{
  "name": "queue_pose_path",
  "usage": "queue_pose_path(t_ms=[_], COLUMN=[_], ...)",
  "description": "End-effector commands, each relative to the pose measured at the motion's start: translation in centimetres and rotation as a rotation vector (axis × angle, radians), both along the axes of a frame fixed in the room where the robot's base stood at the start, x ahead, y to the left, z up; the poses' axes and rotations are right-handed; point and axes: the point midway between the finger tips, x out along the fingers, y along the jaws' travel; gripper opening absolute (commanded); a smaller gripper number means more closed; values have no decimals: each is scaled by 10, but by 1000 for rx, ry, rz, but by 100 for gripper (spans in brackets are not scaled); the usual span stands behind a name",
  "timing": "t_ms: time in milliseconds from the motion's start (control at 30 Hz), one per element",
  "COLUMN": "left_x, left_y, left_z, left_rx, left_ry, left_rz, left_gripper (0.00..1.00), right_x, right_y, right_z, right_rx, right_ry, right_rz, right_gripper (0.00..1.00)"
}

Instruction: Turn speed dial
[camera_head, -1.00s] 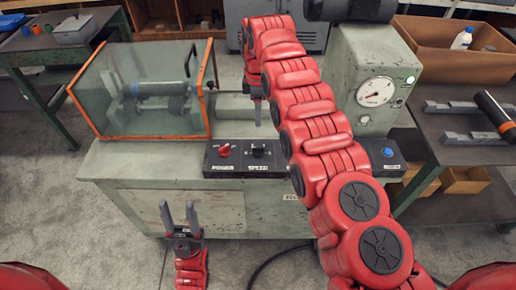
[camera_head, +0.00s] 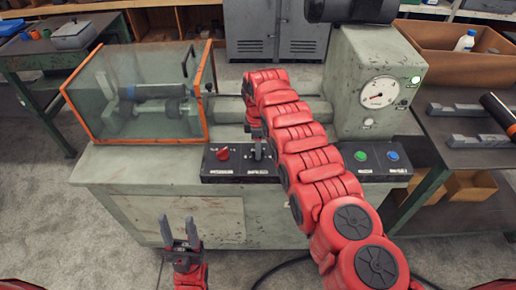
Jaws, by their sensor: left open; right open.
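The speed dial (camera_head: 260,155) is a dark knob on the black control panel (camera_head: 310,174), right of the red power knob (camera_head: 223,153). My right gripper (camera_head: 258,157) is open and points down from above at the speed dial. Its fingers overlap the dial in the camera_head view. I cannot tell whether they touch it or straddle it, and the dial is partly hidden. My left gripper (camera_head: 179,228) is open and empty, pointing up in front of the machine's cabinet, well below the panel.
A glass guard with an orange frame (camera_head: 207,100) stands left of the dial. A gauge (camera_head: 379,92) is on the grey housing at right. Green (camera_head: 360,156) and blue (camera_head: 393,155) buttons sit on the panel's right end. My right arm covers the panel's middle.

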Motion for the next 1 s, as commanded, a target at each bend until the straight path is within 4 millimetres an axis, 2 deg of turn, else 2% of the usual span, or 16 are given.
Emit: queue_pose_path(t_ms=[100, 300, 367, 767, 1000], left_x=[0, 0, 0, 0, 0], left_y=[0, 0, 0, 0, 0], left_z=[1, 1, 0, 0, -3], left_rx=[0, 0, 0, 0, 0], left_ry=[0, 0, 0, 0, 0], left_rz=[0, 0, 0, 0, 0], left_gripper=[50, 50, 50, 50, 50], right_x=[0, 0, 0, 0, 0], right_y=[0, 0, 0, 0, 0], right_z=[1, 1, 1, 0, 0], right_rx=[0, 0, 0, 0, 1], right_ry=[0, 1, 1, 1, 0], right_rz=[0, 0, 0, -11, -99], right_gripper=[43, 7, 0, 0, 0])
